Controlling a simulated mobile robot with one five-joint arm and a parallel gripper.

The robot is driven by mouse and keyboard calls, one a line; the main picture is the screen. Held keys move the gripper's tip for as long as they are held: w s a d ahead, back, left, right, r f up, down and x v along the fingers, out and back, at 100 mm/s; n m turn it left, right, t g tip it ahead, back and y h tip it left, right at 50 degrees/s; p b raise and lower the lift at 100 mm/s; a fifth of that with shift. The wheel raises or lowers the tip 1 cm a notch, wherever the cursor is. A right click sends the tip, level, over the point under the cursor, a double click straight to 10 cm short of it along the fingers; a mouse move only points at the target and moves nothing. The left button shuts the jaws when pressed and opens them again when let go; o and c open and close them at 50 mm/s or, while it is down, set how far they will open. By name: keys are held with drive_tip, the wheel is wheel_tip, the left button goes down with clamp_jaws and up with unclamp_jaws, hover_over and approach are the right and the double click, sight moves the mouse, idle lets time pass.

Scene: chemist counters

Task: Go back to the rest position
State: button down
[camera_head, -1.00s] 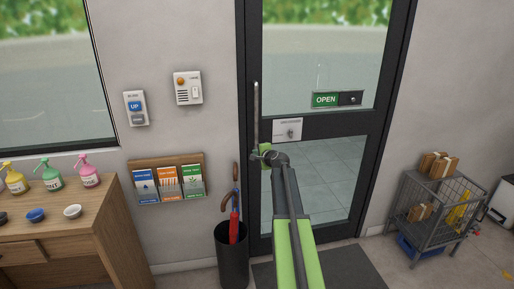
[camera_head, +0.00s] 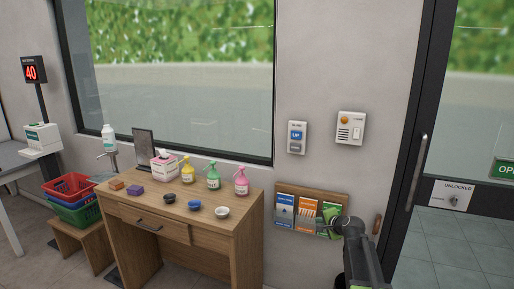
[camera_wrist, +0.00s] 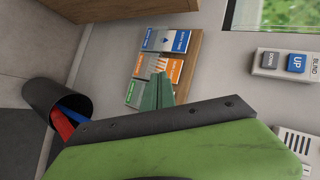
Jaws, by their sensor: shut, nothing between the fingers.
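My gripper (camera_wrist: 158,90) shows in the wrist view as green fingers closed together, with nothing held between them. Behind the fingers in that view is the wooden leaflet rack (camera_wrist: 190,72) on the wall; I cannot tell the exact gap. In the head view my arm reaches up from the lower right edge, and its dark end covers part of the leaflet rack (camera_head: 335,197). The fingers are mostly hidden there by the arm.
A wooden desk (camera_head: 247,245) with spray bottles and small bowls stands at centre left. The glass door (camera_head: 480,130) is at right. An umbrella bin (camera_wrist: 48,100) shows in the wrist view.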

drive_tip(key=s+a+f+n+g, duration=0.3)
drive_tip(key=s+a+f+n, duration=0.1)
drive_tip(key=s+a, duration=0.35)
drive_tip(key=s+a+f+n+g, duration=0.3)
drive_tip(key=s+a+f+n, duration=0.1)
drive_tip(key=s+a, duration=0.4)
drive_tip(key=s+d+f+n+g+h, duration=0.1)
drive_tip(key=s+d+n+g, duration=0.1)
drive_tip(key=s, duration=0.6)
drive_tip(key=s+d+f+n+g+h, duration=0.1)
drive_tip(key=s+d+f+n+g, duration=0.1)
drive_tip(key=s, duration=0.6)
drive_tip(key=shift+d+f+n+g+h, duration=0.3)
drive_tip(key=shift+d+n+g+h, duration=0.15)
drive_tip(key=shift+d+g, duration=0.4)
drive_tip(key=shift+w+d, duration=0.1)
